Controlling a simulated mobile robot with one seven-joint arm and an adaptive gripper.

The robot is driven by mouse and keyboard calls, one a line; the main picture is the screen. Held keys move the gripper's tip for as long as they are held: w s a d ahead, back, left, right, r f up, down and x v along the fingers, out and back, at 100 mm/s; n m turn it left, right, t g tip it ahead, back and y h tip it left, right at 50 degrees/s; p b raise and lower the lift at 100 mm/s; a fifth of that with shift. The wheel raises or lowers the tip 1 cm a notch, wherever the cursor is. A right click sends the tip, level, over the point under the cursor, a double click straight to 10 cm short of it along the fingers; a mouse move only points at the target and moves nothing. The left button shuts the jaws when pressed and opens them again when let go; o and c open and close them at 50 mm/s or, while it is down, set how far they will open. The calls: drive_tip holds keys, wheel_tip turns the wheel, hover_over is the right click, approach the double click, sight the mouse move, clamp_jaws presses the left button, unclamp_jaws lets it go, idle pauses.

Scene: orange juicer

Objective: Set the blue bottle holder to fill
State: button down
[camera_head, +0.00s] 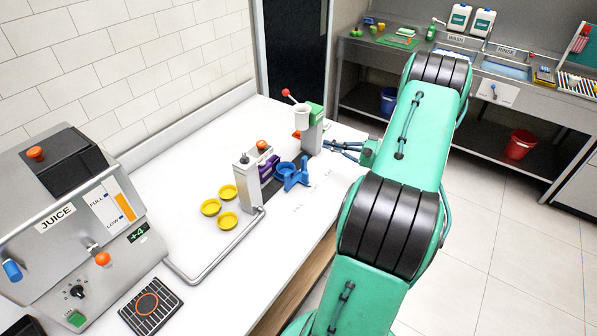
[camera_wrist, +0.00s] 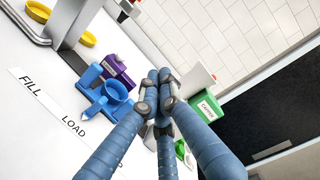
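The blue bottle holder (camera_head: 293,181) stands near the front edge of the white counter. In the wrist view the blue bottle holder (camera_wrist: 91,79) shows an open ring and a pointed tab. The tab's tip lies by the word LOAD on the white label strip (camera_wrist: 52,105); FILL is farther left along it. A third word is mostly hidden by a finger. My gripper (camera_head: 327,144) is right of the holder, beside the green-topped station. In the wrist view my gripper's fingertips (camera_wrist: 159,77) are together, with nothing seen between them, apart from the holder.
A purple block (camera_wrist: 117,72) sits just behind the holder. A grey post with an orange knob (camera_head: 262,145) stands left of it. The green-topped station (camera_head: 313,115) with a red-ball lever is close to my gripper. Yellow lids (camera_head: 228,220) and a juice machine (camera_head: 82,220) are farther left.

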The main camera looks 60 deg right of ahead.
approach(303, 165)
drive_tip(key=s+a+r, duration=0.2)
drive_tip(key=shift+a+r, duration=0.2)
drive_tip(key=shift+r, duration=0.2)
drive_tip(key=b+x, duration=0.1)
drive_tip(key=x, duration=0.9)
drive_tip(key=shift+w+a+b, duration=0.1)
drive_tip(key=shift+w+b, duration=0.05)
drive_tip(key=shift+b, duration=0.2)
drive_tip(key=shift+s+a, duration=0.2)
drive_tip(key=shift+a, duration=1.7)
drive_tip(key=a, duration=1.2)
drive_tip(key=shift+a, duration=0.3)
drive_tip(key=shift+d, duration=0.15)
